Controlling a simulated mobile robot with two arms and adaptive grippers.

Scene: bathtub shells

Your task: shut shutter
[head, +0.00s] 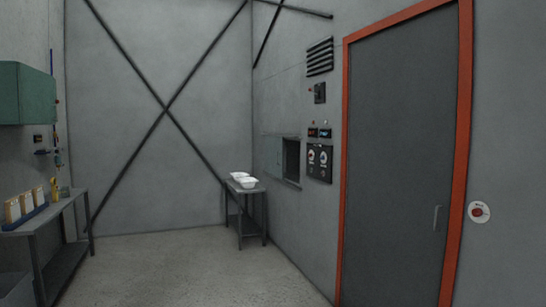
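A dark rectangular opening (292,161) is set in the right-hand wall, left of the control panel. The opening is uncovered, so the shutter stands open. It is small and far off, and I cannot make out a handle. Neither of my grippers is in view.
A small grey table (247,189) with white tub shells (249,183) stands near the opening. A control panel (320,161) is to its right. A grey door (400,160) with a red frame is nearer. A bench (62,211) stands left. The middle floor is clear.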

